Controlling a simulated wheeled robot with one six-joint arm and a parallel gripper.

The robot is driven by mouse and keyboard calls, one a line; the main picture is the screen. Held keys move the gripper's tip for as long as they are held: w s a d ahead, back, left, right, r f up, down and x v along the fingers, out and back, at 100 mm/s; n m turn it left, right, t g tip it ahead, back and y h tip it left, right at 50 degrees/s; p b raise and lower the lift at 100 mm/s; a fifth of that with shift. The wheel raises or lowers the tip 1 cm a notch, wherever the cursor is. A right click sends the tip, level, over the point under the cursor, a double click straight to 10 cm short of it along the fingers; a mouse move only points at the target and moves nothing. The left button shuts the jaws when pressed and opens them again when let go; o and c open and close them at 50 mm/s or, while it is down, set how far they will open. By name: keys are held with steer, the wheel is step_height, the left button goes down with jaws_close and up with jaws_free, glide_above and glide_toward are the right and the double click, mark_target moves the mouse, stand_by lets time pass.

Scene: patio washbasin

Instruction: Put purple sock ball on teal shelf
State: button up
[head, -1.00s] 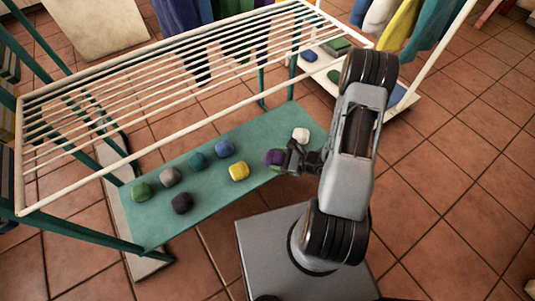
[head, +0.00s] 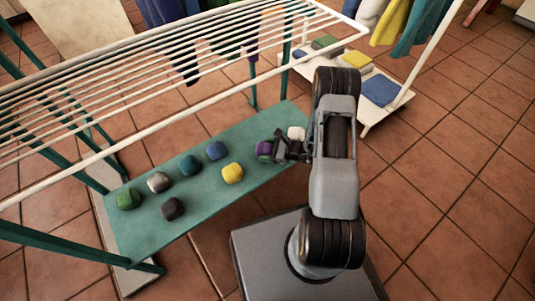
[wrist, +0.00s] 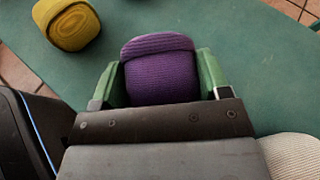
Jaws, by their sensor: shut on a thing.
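The purple sock ball (head: 263,147) is between the fingers of my gripper (head: 274,148), over the right part of the teal shelf (head: 150,232). In the wrist view the purple sock ball (wrist: 160,78) is ribbed and sits between two green fingers, one on each side. My gripper is shut on it. The teal shelf (wrist: 240,40) fills most of the background there. I cannot tell whether the ball touches the shelf or hangs just above it. The gripper hides part of the ball in the head view.
A yellow ball (head: 232,173) and a white ball (head: 296,132) are nearest on the shelf. Blue (head: 216,150), teal, grey, dark and green (head: 128,198) balls stand further left. A white slatted rack (head: 150,90) spans above the shelf's back side.

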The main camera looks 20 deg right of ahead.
steer(key=shift+f, duration=0.75)
steer(key=shift+f+b, duration=0.2)
steer(key=shift+b, duration=0.15)
steer(key=o, duration=0.9)
steer(key=shift+r, duration=0.1)
steer(key=shift+o, duration=0.2)
